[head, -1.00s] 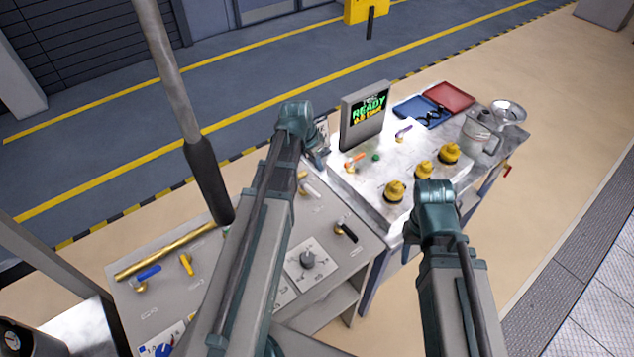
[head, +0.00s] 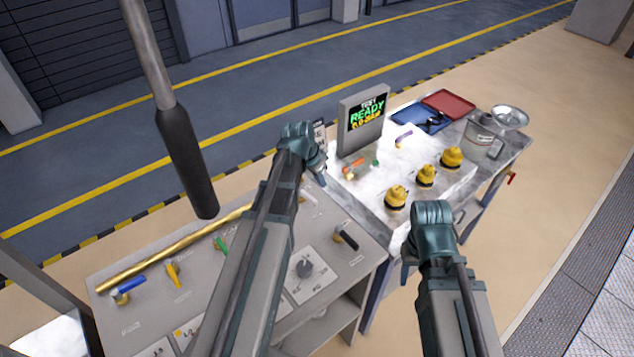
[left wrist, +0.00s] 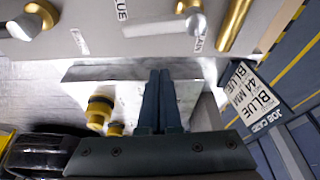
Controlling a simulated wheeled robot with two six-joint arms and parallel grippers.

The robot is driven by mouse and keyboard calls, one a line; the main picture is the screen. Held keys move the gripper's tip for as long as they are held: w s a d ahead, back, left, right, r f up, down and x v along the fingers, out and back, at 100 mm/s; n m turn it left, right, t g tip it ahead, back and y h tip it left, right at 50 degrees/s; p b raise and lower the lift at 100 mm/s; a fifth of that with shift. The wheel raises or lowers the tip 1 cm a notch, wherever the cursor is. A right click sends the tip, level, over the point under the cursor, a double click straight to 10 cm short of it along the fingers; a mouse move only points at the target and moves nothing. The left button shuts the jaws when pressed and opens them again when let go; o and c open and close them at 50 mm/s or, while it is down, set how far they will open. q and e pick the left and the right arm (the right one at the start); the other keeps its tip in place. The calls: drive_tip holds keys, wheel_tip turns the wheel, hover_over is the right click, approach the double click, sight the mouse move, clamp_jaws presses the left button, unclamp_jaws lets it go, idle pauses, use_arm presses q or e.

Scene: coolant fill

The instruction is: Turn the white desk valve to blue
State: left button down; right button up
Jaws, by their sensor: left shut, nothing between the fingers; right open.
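The white valve (head: 309,196) is on the grey desk, partly covered by my left arm in the head view. In the left wrist view its pale handle (left wrist: 160,27) points left from a brass stem, its free end near a BLUE label (left wrist: 121,9). A DRAIN label (left wrist: 198,36) lies by the stem.
Blue (head: 130,284), yellow (head: 173,274), green (head: 220,245) and black (head: 346,239) valve handles share the desk with a dial (head: 304,268) and a brass pipe (head: 175,246). A job card (left wrist: 256,95) reads BLUE. The bench (head: 375,190) carries yellow-topped knobs and a screen reading READY.

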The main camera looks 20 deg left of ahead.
sight(310, 195)
use_arm(q)
drive_tip(key=shift+b+x, duration=0.55)
drive_tip(key=shift+x, duration=0.6)
drive_tip(key=shift+s+a+f, duration=0.1)
drive_tip(key=shift+s, duration=0.3)
drive_tip(key=s, duration=0.1)
drive_tip(key=s+a, duration=0.1)
drive_tip(key=s, duration=0.1)
drive_tip(key=shift+a+r, duration=0.2)
drive_tip(key=shift+r, duration=0.05)
use_arm(e)
wheel_tip(310, 195, down, 2)
use_arm(q)
drive_tip(key=shift+s+a, duration=0.3)
drive_tip(key=shift+s, duration=0.3)
drive_tip(key=shift+f, duration=0.1)
use_arm(e)
drive_tip(key=shift+w+d, duration=0.1)
